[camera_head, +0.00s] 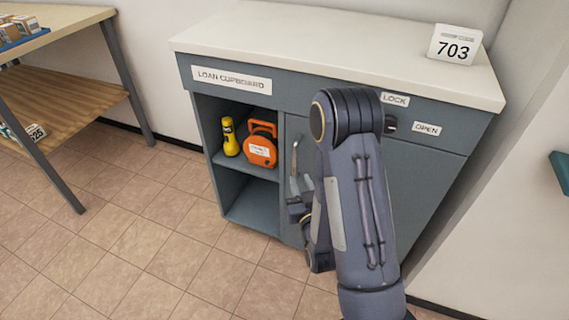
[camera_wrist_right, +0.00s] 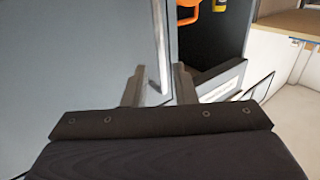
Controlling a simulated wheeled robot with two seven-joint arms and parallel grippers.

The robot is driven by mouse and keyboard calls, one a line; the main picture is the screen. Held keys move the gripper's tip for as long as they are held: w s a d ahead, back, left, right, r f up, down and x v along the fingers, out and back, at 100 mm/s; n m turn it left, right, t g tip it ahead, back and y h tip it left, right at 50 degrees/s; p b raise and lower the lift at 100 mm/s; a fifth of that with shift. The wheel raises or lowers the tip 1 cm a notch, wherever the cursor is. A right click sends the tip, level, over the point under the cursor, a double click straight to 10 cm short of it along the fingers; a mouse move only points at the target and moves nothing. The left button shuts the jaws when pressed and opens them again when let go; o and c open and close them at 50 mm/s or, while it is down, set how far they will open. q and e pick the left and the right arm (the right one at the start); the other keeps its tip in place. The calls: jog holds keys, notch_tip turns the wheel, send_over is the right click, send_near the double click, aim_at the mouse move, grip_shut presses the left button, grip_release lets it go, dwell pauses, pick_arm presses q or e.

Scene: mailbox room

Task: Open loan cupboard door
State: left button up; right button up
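The loan cupboard (camera_head: 330,50) is grey with a pale top and a "LOAN CUPBOARD" label. Its grey door (camera_head: 425,185) stands right of an open shelf bay and looks closed, though my right arm hides much of it. A vertical metal handle (camera_head: 295,160) is near the door's left edge. My right gripper (camera_head: 300,200) is low at that handle, partly hidden by my arm. In the wrist view, the fingers (camera_wrist_right: 158,88) are apart, with the handle (camera_wrist_right: 160,45) running down between them; contact is unclear. A dark knob (camera_head: 391,124) sits between the LOCK and OPEN labels. My left gripper is not in view.
The open bay holds a yellow torch (camera_head: 230,137) and an orange reel (camera_head: 261,145). A wooden table (camera_head: 60,95) stands at the left. A "703" sign (camera_head: 454,45) is on the cupboard top. The tiled floor in front is clear.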

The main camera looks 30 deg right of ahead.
aim_at(295, 165)
jog(key=x, duration=0.7)
jog(key=shift+w+r, duration=0.15)
jog(key=shift+w, duration=0.2)
jog(key=shift+c, duration=0.2)
grip_shut()
